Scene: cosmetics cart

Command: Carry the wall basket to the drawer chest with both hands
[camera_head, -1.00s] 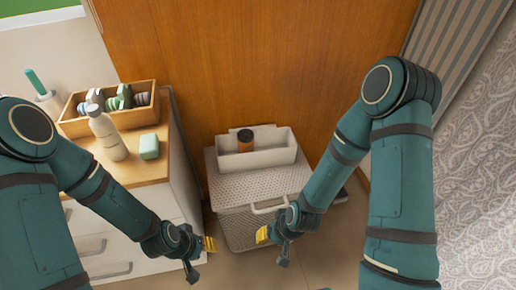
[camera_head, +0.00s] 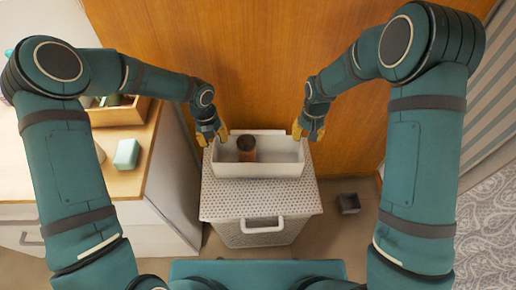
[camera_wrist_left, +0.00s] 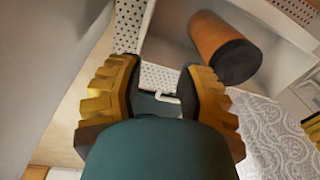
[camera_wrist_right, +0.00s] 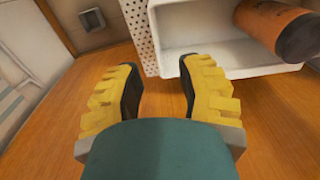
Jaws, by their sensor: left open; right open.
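The wall basket is a white open bin (camera_head: 258,170) standing on the perforated lid of a light hamper (camera_head: 261,200). A brown cylinder with a dark cap (camera_head: 246,154) stands in it. The drawer chest (camera_head: 175,192) is at the left, with a wooden top. My left gripper (camera_head: 211,133) is open at the basket's left end; in its wrist view the fingers (camera_wrist_left: 160,78) are close to the basket. I cannot tell if its wall is between them. My right gripper (camera_head: 308,130) is open at the right end; its fingers (camera_wrist_right: 158,78) look empty, close to the basket rim.
A green block (camera_head: 126,153) and a wooden box (camera_head: 118,113) sit on the chest top, partly behind my left arm. A small dark box (camera_head: 348,203) is on the floor right of the hamper. A wooden panel (camera_head: 250,60) rises close behind the basket.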

